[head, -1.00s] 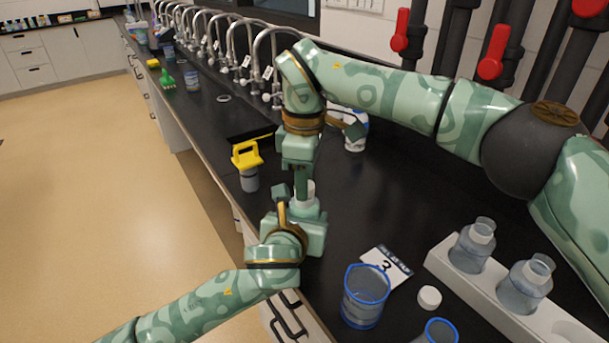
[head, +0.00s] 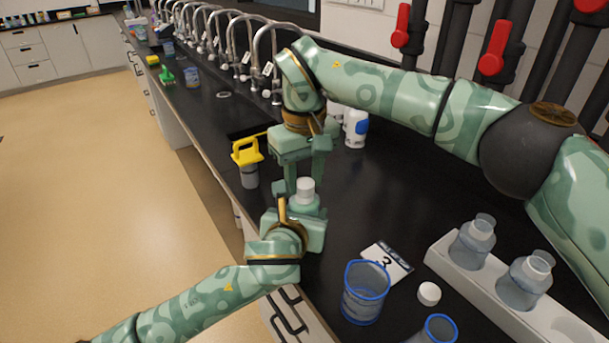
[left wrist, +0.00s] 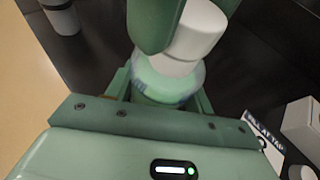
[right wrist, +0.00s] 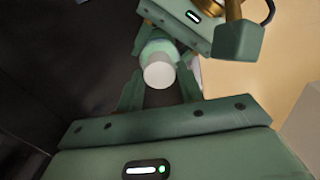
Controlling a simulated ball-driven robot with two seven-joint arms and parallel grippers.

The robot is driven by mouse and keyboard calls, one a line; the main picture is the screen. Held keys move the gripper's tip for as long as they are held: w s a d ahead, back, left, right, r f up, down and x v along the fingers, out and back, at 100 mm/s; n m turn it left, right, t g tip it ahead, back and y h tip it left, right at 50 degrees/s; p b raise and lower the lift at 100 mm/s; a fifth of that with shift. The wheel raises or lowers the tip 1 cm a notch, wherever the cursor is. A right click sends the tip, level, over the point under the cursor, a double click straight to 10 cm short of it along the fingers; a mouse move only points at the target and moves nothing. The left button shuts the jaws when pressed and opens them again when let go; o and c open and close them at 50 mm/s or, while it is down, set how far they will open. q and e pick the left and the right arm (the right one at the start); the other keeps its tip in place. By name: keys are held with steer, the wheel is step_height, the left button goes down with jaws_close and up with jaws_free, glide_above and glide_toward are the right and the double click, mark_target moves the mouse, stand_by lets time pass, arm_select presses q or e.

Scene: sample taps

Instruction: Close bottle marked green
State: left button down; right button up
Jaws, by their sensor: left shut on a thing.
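The bottle (head: 305,203) has a pale green tint in the left wrist view (left wrist: 165,85) and stands upright with a white cap (head: 305,187) on its mouth. My left gripper (head: 300,214) is shut around the bottle's body and hides much of it. My right gripper (head: 304,176) is above it, pointing down, with its fingers apart on either side of the cap. The right wrist view shows the cap (right wrist: 158,75) end-on between the open fingers. I cannot tell how tightly the cap sits.
A white rack (head: 440,258) with two clear bottles (head: 472,243) is at the right. A blue-rimmed beaker (head: 365,295), a loose white cap (head: 429,294) and a number card (head: 388,262) lie near it. A yellow-topped container (head: 248,165) stands left, and a white bottle (head: 355,128) behind.

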steer(key=shift+o, duration=1.1)
steer(key=shift+r, duration=2.3)
